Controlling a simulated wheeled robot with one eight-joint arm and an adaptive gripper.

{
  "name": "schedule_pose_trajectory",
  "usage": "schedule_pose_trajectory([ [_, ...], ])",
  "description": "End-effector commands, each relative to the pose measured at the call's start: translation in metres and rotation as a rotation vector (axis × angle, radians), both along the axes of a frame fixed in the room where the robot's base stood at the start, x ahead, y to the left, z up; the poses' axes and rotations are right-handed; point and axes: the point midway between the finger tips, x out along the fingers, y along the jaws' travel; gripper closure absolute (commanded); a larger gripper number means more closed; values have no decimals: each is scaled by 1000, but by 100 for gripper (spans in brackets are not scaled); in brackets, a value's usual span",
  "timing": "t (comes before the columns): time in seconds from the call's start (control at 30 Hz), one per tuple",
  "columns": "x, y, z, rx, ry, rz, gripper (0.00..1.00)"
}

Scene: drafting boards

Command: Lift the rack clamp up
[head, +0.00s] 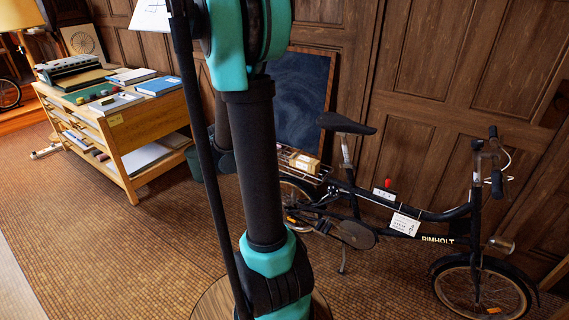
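A dark folding bicycle (435,215) stands in front of the panelled wall on the right. Its rear rack (322,175) is behind my arm and partly hidden by it. A small tan box (304,163) sits on the rack. I cannot make out the rack clamp clearly at this size, nor whether it is raised or down. My teal and black arm crosses the middle of the view in front of the bicycle's rear. My gripper is not identifiable in this view.
A wooden desk (127,138) with books, a typewriter-like machine (73,70) and open shelves stands on the left. A dark board (300,95) leans on the wall behind the bicycle. A round wooden top (212,303) shows at the bottom. The tiled floor between desk and bicycle is largely clear.

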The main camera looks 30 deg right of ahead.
Motion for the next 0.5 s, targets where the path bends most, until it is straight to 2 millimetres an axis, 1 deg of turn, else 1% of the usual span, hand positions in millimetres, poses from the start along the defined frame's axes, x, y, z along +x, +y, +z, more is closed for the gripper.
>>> schedule_pose_trajectory([
  [0.03,18,-15,-5,-53,20,40,100],
  [0.1,39,-36,-11,-135,57,106,100],
  [0.17,55,-53,-18,-204,94,162,100],
  [0.2,66,-65,-23,-250,120,199,100],
  [0.37,105,-113,-47,-431,239,343,100],
  [0.5,132,-156,-74,-583,362,465,100],
])
